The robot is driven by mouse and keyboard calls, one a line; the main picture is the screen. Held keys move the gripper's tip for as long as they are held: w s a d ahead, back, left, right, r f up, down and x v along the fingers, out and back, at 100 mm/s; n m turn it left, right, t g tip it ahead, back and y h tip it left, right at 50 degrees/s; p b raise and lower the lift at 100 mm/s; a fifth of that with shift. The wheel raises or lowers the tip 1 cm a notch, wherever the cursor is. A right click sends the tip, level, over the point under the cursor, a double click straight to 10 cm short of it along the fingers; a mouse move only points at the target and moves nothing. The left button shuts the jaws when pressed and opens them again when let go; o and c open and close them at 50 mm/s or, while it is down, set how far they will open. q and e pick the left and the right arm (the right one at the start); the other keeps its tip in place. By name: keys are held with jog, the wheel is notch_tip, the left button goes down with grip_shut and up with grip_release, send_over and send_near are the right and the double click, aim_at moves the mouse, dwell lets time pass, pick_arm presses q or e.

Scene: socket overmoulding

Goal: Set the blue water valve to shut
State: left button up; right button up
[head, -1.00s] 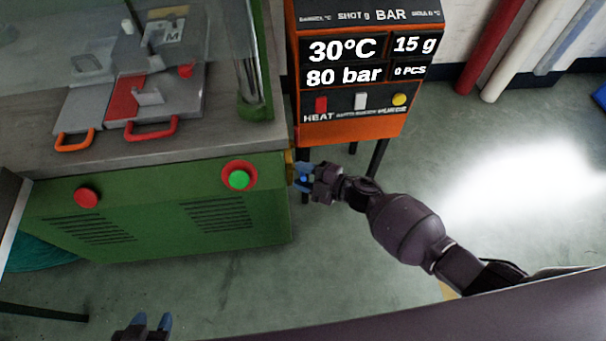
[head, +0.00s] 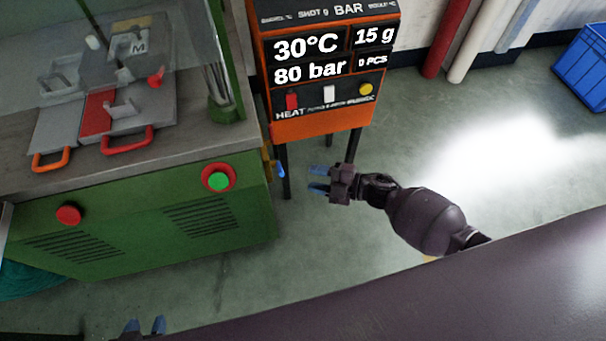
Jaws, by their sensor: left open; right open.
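The blue water valve lever (head: 280,170) shows as a small blue piece at the right side of the green machine, next to a yellow fitting (head: 268,164). It is too small to tell its exact setting. My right gripper (head: 319,178) is to the right of the valve, apart from it, with its blue fingers open, empty and pointing left toward it. My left gripper (head: 145,325) is at the bottom edge, open, with only its blue fingertips and a little of its body in view.
The green machine (head: 145,225) has a red button (head: 69,215) and a green button (head: 218,181) on its front. An orange control box (head: 322,122) stands behind the valve on dark legs. A blue crate (head: 585,70) is at the far right. Floor around my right arm is clear.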

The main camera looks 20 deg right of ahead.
jog(key=shift+s+d, duration=0.25)
jog(key=shift+d, duration=0.1)
